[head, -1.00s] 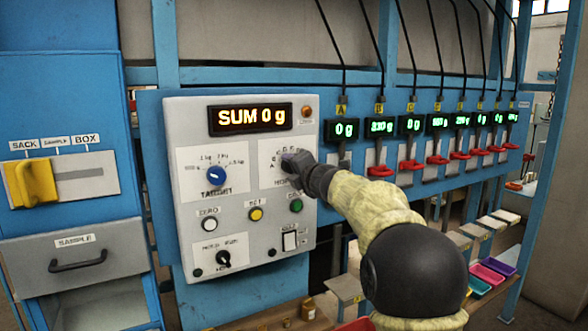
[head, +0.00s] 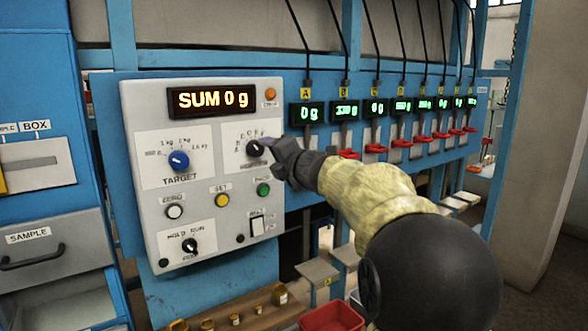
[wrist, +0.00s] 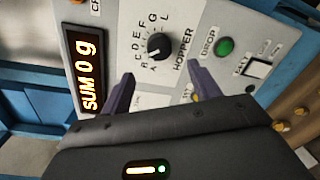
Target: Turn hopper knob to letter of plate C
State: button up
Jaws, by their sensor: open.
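The black HOPPER knob (head: 254,148) is on the grey control panel (head: 150,108), right of the blue TARGET knob. In the wrist view the knob (wrist: 160,46) has letters around it, and a pale mark on it faces roughly the A–B side; the exact letter is hard to tell. My gripper (wrist: 161,74) is open and empty, its two purple fingers either side of the knob's line but short of it. In the head view my gripper (head: 282,152) is just right of the knob. The third scale display (head: 377,108), apparently under plate C, reads 0 g.
The blue TARGET knob (head: 179,160), the green DROP button (head: 263,189) and the yellow SET button (head: 222,200) are close by. The SUM display (head: 211,101) reads 0 g. Red levers (head: 376,148) line the rail at right. Small weights (head: 280,294) stand below.

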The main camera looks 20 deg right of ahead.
jog(key=v, duration=0.9)
jog(key=shift+b, duration=0.45)
jog(key=s+d+f+m+g+h+p, duration=0.1)
jog(key=s+f+m+g+h+p, duration=0.15)
jog(key=f+m, duration=0.6)
jog(key=s+f+m+g+h+p, duration=0.1)
jog(key=s+f+m+g+h, duration=0.15)
jog(key=f+m, duration=0.6)
jog(key=s+a+f+m+g+p, duration=0.2)
jog(key=s+a+f+m+g, duration=0.3)
jog(key=s+f, duration=1.2)
jog(key=s+m+g, duration=0.2)
jog(key=m+g, duration=0.2)
jog(key=shift+f, duration=0.2)
